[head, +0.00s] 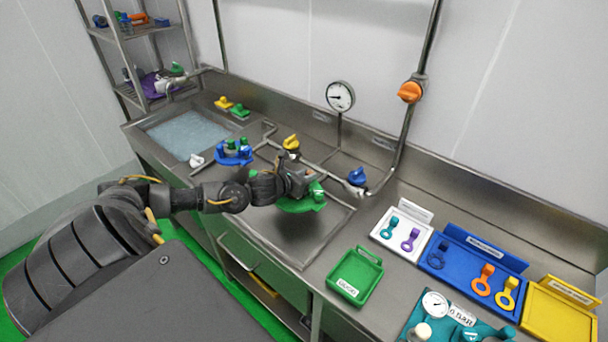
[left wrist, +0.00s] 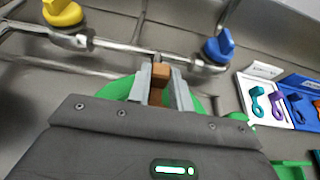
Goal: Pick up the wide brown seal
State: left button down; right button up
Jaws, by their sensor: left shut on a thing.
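My left gripper (head: 300,181) reaches in from the left over the steel counter. In the left wrist view its jaws (left wrist: 160,88) are shut on a brown block-like piece, the brown seal (left wrist: 157,95). A green round dish (left wrist: 119,88) lies behind and below the jaws; in the head view the green dish (head: 296,206) shows under the gripper. I cannot tell whether the seal still touches the dish. In the head view the seal is mostly hidden by the gripper. My right gripper is not in view.
Pipes with a yellow valve (head: 291,142) and a blue valve (head: 357,176) run close behind the gripper. A blue dish (head: 232,156) with fittings stands to the left. A green tray (head: 356,272), a white tray (head: 384,240) and a blue tray (head: 470,250) lie to the right.

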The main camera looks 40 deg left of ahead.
pick_arm(q)
jog(key=shift+r, duration=0.15)
jog(key=shift+r+b, duration=0.25)
jog(key=shift+b, duration=0.1)
notch_tip(320, 180, up, 2)
jog(key=shift+r+b, duration=0.1)
jog(key=shift+b, duration=0.7)
jog(key=s+d+r, duration=0.6)
jog(key=s+r, duration=0.4)
jog(key=s, duration=0.2)
jog(key=shift+s+p, duration=0.35)
jog(key=shift+p, duration=0.05)
